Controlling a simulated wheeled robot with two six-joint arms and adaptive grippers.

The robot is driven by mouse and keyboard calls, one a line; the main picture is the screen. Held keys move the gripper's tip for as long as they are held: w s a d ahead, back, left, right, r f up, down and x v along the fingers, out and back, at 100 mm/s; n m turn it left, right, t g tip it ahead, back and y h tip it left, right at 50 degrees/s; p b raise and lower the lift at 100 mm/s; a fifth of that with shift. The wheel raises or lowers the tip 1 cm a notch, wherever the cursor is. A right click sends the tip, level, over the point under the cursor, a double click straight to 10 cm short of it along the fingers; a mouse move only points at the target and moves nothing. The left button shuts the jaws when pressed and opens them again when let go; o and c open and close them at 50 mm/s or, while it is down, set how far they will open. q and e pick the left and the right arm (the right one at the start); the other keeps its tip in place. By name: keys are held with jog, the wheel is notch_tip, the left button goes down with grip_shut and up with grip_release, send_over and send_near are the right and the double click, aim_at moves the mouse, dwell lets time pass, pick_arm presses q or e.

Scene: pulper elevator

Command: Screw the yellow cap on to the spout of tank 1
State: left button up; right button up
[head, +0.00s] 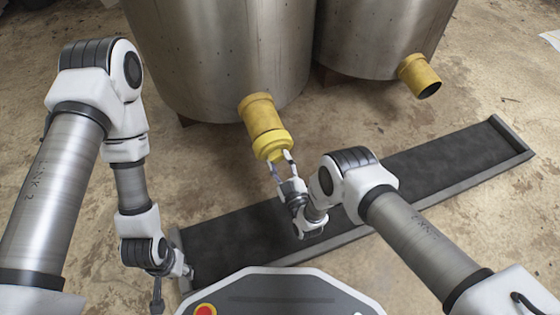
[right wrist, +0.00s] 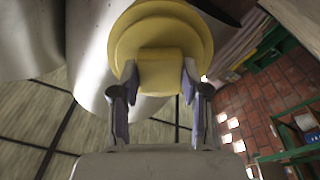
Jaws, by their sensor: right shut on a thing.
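The yellow cap (head: 272,147) is at the open end of the yellow spout (head: 262,112) on the left steel tank (head: 225,50). It looks in line with the spout; how far it is screwed on cannot be told. My right gripper (head: 281,161) is shut on the cap. In the right wrist view the fingers (right wrist: 160,78) press both sides of the square grip of the cap (right wrist: 166,68), with its round rim behind. My left gripper (head: 172,276) hangs low at the left, away from the tank; its fingers are too unclear to read.
A second steel tank (head: 385,35) stands to the right, with an open yellow spout (head: 420,76). A long dark trough with a grey rim (head: 515,137) lies on the floor below both spouts, under my right arm. The floor at the right is clear.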

jog(key=shift+b+x, duration=0.9)
jog(key=shift+x, duration=0.75)
dwell(0.9)
jog(key=m+p, duration=0.1)
jog(key=m, duration=0.3)
jog(key=shift+r, duration=0.1)
jog(key=m, duration=0.8)
jog(key=shift+m+p, duration=0.4)
jog(key=m, duration=0.5)
jog(key=o, duration=1.7)
